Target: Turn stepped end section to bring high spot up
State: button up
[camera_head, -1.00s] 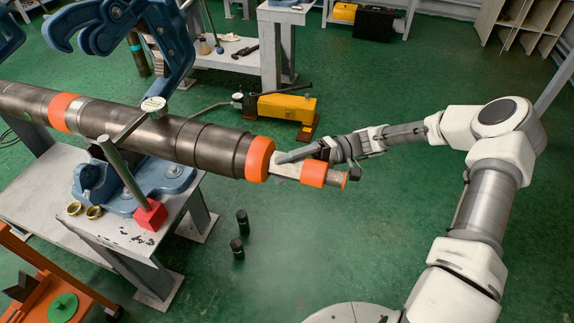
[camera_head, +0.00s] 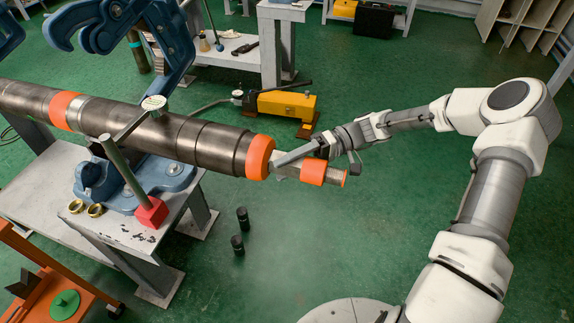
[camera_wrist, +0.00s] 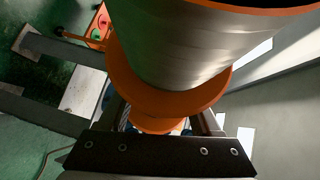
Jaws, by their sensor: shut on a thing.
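The stepped end section (camera_head: 285,170) juts from the right end of the long dark pipe (camera_head: 215,148). It has a wide orange collar (camera_head: 260,158), a narrower pale neck, a smaller orange band (camera_head: 313,172) and a threaded tip (camera_head: 336,177). My gripper (camera_head: 294,157) is shut on the narrow part between the collar and the small band, coming from the right. In the wrist view, my fingers (camera_wrist: 160,118) flank the section, and a metal cylinder with an orange flange (camera_wrist: 170,90) fills the top. The fingertips' contact is hidden there. I cannot tell where the high spot is.
A blue vise (camera_head: 135,185) carries the pipe on a grey bench (camera_head: 115,220). A tilted bar with a red block (camera_head: 151,212) stands by it. A yellow pump (camera_head: 283,104) lies behind. Two black cylinders (camera_head: 242,218) stand on the green floor, which is otherwise clear below the gripper.

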jog(key=o, duration=1.4)
jog(key=v, duration=1.7)
jog(key=shift+w+d+p, duration=0.15)
jog(key=shift+p, duration=0.2)
jog(key=shift+r, duration=0.15)
